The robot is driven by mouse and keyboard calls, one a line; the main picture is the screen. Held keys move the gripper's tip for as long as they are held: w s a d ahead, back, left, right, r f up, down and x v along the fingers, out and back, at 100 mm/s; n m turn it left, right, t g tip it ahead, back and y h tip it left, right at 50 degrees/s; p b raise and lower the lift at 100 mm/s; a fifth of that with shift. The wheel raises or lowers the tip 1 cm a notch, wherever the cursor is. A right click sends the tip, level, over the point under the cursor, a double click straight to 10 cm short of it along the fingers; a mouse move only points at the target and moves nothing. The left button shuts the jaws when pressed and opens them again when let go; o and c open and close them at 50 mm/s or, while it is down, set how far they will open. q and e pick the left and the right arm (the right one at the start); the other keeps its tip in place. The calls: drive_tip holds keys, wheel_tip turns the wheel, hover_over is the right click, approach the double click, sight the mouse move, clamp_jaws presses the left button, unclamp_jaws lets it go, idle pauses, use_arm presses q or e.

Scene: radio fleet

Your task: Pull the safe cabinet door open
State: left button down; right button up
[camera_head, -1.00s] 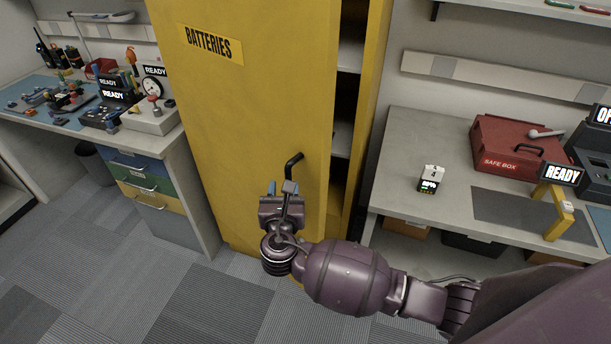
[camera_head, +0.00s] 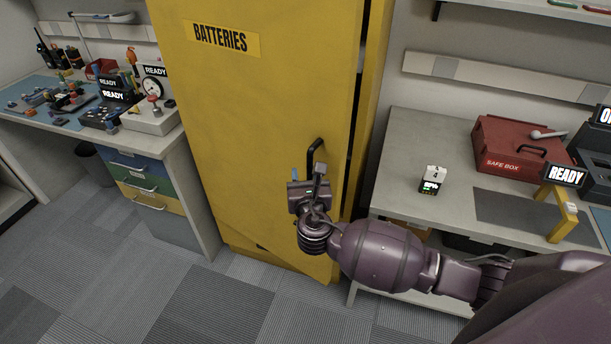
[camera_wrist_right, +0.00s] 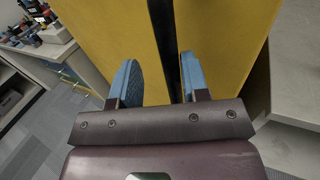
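The tall yellow cabinet door (camera_head: 240,120) carries a "BATTERIES" label and stands slightly ajar. A narrow dark gap (camera_head: 356,115) shows along its right edge. Its black handle (camera_head: 315,150) sits near that edge; the lower part is hidden by my right gripper (camera_head: 307,176). In the right wrist view the gripper's two blue fingers (camera_wrist_right: 160,80) stand apart. A dark upright bar, apparently the handle (camera_wrist_right: 160,35), shows between them, with a thin strip of yellow beside the left finger. Firm contact cannot be made out. My left gripper is not in view.
A bench (camera_head: 410,180) on the right bears a red safe box (camera_head: 500,160), a small display block (camera_head: 432,180) and a yellow stand (camera_head: 562,215). A cluttered workbench (camera_head: 165,150) with coloured drawers stands left. Carpet floor (camera_head: 130,280) in front is clear.

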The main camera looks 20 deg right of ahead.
drive_tip(key=a+p+v, duration=0.1)
drive_tip(key=p+v, duration=0.3)
drive_tip(key=v, duration=0.8)
drive_tip(key=shift+a, duration=0.2)
idle(1.0)
idle(0.7)
